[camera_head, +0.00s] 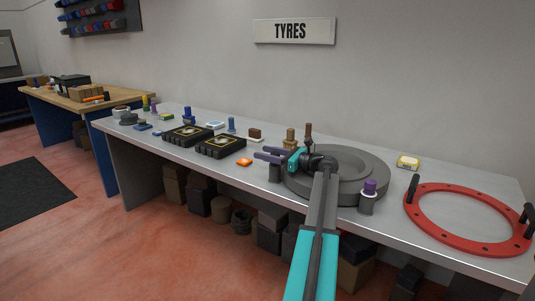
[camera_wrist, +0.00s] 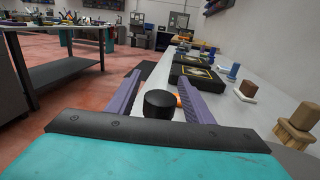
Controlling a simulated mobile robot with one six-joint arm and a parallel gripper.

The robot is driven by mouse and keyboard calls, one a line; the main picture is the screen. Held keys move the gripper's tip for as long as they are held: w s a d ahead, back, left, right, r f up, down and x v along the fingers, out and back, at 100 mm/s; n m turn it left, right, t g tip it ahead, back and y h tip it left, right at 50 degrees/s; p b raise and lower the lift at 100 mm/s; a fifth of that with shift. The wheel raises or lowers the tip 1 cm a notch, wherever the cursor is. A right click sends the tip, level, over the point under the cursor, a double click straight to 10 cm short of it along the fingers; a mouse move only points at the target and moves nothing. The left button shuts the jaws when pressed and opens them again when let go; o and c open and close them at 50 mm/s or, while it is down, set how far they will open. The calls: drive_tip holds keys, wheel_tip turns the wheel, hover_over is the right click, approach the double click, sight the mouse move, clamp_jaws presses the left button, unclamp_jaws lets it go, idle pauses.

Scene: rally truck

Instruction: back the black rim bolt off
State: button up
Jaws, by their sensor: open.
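My gripper (camera_head: 268,154) has two purple fingers and reaches level over the left edge of the dark grey wheel (camera_head: 375,166) on the bench. It also shows in the wrist view (camera_wrist: 158,100), where the fingers are spread apart. A round black bolt head (camera_wrist: 160,104) stands between them, closer to the right finger; I cannot tell whether they touch it. In the head view a dark grey post (camera_head: 275,174) shows below the fingers, while the bolt's top is hidden there by the gripper.
A purple-topped bolt (camera_head: 370,187) and a brown-topped one (camera_head: 308,133) stand by the wheel. A red ring (camera_head: 417,222) with black upright pegs lies to the right. An orange block (camera_head: 244,162) and two black boxes (camera_head: 220,146) lie to the left.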

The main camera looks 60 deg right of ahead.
drive_tip(key=shift+s, duration=0.1)
drive_tip(key=shift+s+d, duration=0.15)
drive_tip(key=shift+s, duration=1.05)
drive_tip(key=shift+s+d, duration=0.2)
drive_tip(key=shift+s, duration=1)
drive_tip(key=shift+s+d, duration=0.15)
drive_tip(key=shift+s, duration=1.05)
